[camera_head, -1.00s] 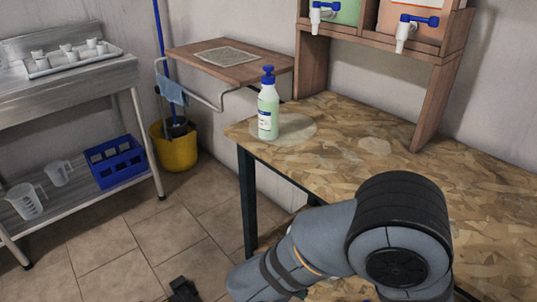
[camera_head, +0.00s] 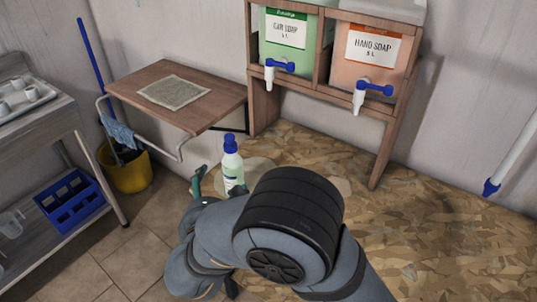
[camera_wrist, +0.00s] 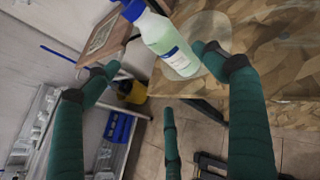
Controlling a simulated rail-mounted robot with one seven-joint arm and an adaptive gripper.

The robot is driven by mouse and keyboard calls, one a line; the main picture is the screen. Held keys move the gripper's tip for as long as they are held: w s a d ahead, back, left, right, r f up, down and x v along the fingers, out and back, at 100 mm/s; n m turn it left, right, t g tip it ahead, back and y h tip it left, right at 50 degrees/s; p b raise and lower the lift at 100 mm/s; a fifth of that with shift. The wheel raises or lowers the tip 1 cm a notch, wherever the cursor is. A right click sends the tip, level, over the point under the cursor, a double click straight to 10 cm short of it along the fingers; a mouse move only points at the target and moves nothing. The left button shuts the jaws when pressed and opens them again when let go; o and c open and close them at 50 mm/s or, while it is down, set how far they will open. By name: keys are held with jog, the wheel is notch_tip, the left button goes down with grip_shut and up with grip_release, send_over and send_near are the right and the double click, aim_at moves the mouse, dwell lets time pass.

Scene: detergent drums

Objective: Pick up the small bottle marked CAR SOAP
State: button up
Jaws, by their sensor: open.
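In the wrist view the bottle (camera_wrist: 168,40) appears tilted, near the top, between the tips of two green fingers. My gripper (camera_wrist: 157,62) is open and empty, its fingers spread. In the head view, a green finger of my gripper (camera_head: 198,180) shows just left of the bottle. I cannot tell how much space lies between fingers and bottle.
A wooden rack (camera_head: 381,150) holds a green CAR SOAP drum (camera_head: 288,42) and an orange HAND SOAP drum (camera_head: 372,55), with taps overhanging the table. A wall shelf with a cloth (camera_head: 174,91), a yellow bucket (camera_head: 130,172) and a blue crate (camera_head: 75,205) are left. The table's right side is clear.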

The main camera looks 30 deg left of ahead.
aim_at(228, 176)
jog(key=x, duration=0.4)
jog(key=shift+w+d, duration=0.2)
jog(key=shift+w, duration=0.3)
jog(key=shift+w+d+p+x, duration=0.1)
jog(key=shift+p+x, duration=0.05)
jog(key=shift+x, duration=0.85)
jog(key=shift+w+d+p+x, duration=0.1)
jog(key=shift+d+p+x, duration=0.05)
jog(key=shift+x, duration=0.9)
jog(key=shift+w+d+p+x, duration=0.1)
jog(key=shift+p+x, duration=0.05)
jog(key=shift+x, duration=0.85)
jog(key=shift+s+r, duration=0.1)
jog(key=shift+r, duration=0.05)
jog(key=shift+c, duration=0.4)
jog(key=c, duration=1.5)
